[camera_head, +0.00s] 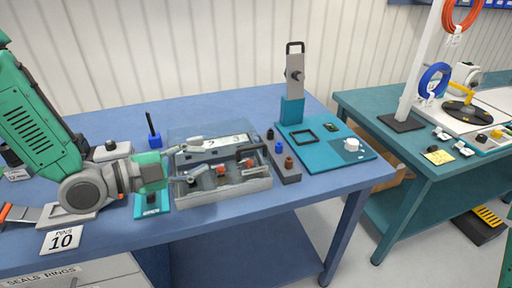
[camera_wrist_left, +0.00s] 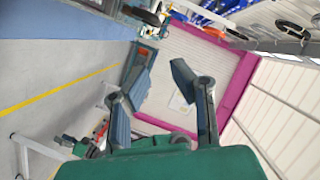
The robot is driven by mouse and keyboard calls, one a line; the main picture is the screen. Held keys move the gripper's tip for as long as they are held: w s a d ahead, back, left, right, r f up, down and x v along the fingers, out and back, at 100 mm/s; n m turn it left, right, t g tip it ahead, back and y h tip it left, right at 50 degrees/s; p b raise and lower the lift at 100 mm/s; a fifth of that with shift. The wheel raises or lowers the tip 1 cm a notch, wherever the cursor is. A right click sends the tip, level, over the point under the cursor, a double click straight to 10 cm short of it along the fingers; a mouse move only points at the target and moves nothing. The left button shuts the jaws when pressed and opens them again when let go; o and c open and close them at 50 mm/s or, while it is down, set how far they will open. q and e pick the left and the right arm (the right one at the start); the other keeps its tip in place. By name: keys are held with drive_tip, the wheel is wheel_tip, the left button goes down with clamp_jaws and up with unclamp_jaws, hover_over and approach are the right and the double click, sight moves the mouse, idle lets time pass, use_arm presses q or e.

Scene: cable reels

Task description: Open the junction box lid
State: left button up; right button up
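The junction box (camera_head: 232,190) is a grey open-topped tray shape with a clear cover, standing on the blue table in the head view. Its transparent lid (camera_head: 196,132) shows as a faint see-through panel over and behind the box; I cannot tell its exact angle. Orange and dark parts show inside. My left gripper (camera_head: 195,158) reaches in from the left at the box's left side, its two grey fingers apart. Contact with the lid cannot be told. In the left wrist view the fingers (camera_wrist_left: 160,82) are spread with nothing between them; the box is not in that view. My right gripper is not in view.
A teal fixture board (camera_head: 368,157) with an upright grey post stands right of the box. A small block with coloured knobs (camera_head: 286,172) lies between them. A blue holder (camera_head: 154,141) stands behind my left gripper.

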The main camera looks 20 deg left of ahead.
use_arm(q)
drive_tip(key=v, duration=0.7)
drive_tip(key=shift+s, duration=0.2)
